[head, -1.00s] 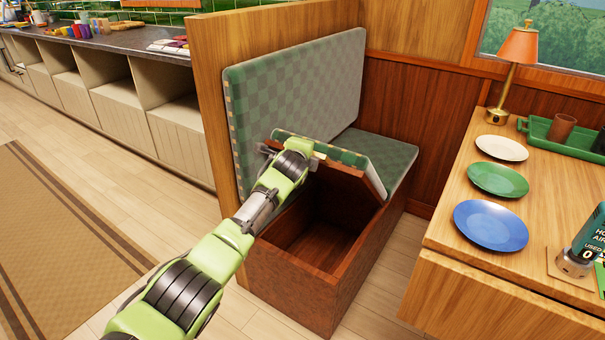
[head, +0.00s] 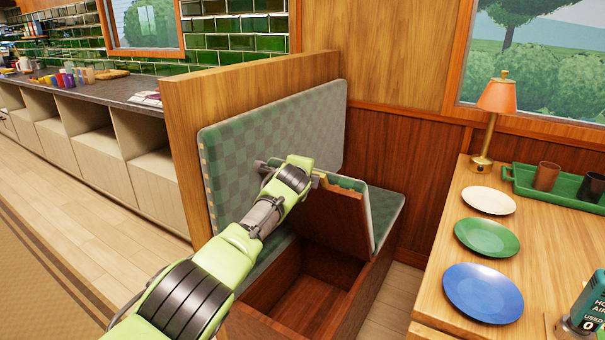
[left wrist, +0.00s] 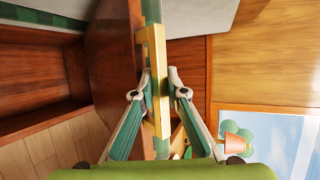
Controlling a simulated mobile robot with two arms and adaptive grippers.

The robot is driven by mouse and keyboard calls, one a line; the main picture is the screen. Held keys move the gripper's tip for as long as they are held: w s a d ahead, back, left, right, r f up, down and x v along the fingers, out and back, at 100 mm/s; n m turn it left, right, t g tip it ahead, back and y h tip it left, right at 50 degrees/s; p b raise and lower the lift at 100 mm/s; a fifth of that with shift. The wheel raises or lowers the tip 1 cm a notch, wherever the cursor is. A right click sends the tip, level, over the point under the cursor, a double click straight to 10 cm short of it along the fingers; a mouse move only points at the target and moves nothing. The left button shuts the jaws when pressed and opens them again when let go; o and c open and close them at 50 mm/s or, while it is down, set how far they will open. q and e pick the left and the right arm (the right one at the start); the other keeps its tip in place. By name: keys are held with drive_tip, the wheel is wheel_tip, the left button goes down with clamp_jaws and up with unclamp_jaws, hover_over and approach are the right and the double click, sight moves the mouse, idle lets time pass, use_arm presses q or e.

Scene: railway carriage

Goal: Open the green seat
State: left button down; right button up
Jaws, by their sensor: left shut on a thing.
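The green seat is a hinged lid (head: 338,215) with a checkered cushion on top and bare wood underneath. It stands steeply raised, its wooden underside facing me, over an open wooden box (head: 312,295) that looks empty inside. My left gripper (head: 316,180) is at the lid's raised edge; its own arm hides part of the jaws. My right gripper is not in view.
A green checkered backrest (head: 275,135) stands behind the seat against a wooden partition (head: 240,85). At right is a table (head: 440,270) with white, green and blue plates, a lamp (head: 495,105) and a green tray (head: 525,184). Open floor lies left.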

use_arm(q)
drive_tip(key=c, duration=2.3)
unclamp_jaws()
drive_tip(key=shift+c, duration=0.2)
drive_tip(key=shift+s+r, duration=0.1)
drive_tip(key=shift+s, duration=0.1)
drive_tip(key=v, duration=1.1)
drive_tip(key=shift+s, duration=0.3)
